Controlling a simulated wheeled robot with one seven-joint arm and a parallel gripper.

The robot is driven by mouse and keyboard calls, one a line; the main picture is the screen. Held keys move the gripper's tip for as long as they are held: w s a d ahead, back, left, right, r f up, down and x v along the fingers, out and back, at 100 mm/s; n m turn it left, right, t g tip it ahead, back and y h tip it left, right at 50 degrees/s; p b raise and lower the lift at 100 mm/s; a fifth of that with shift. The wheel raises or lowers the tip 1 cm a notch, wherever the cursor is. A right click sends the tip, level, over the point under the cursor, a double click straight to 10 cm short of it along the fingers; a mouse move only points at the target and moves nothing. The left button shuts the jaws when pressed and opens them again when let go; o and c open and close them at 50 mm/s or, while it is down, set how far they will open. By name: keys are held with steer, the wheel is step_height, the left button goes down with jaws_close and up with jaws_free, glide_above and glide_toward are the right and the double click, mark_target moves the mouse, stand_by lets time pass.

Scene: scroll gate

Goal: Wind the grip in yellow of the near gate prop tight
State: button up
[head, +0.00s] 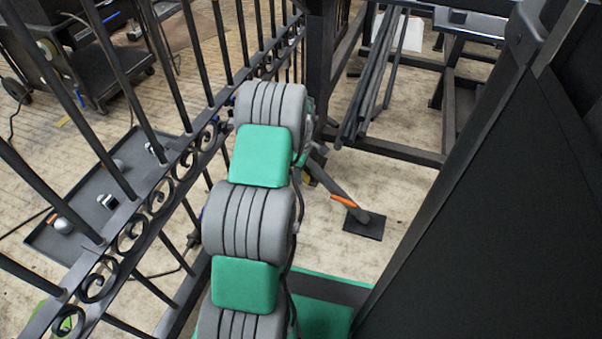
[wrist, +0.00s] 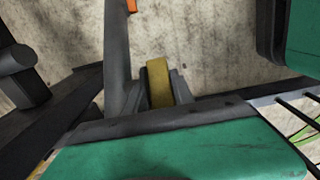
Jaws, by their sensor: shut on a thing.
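The yellow grip (wrist: 158,80) shows in the wrist view, just above the middle. My gripper (wrist: 160,92) has its two dark fingers on either side of the yellow grip and is shut on it. A dark prop bar (wrist: 117,55) stands close to the left of the grip, with an orange piece (wrist: 131,5) at its top. In the head view a prop leg (head: 330,175) slants down to a black foot plate (head: 364,225), with an orange handle (head: 343,200) near it.
The black scroll gate (head: 180,150) runs along the left of my arm, close by. A dark metal frame (head: 450,90) with long bars stands at the back right. A grey tray (head: 100,195) with small items lies beyond the gate. Some floor (head: 400,190) is clear at right.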

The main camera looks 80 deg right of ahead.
jaws_close()
steer(key=shift+w+r+g+p, duration=0.1)
steer(key=shift+g+p, duration=0.45)
steer(key=shift+g, duration=0.05)
steer(key=o, duration=0.6)
jaws_free()
steer(key=shift+o, duration=0.2)
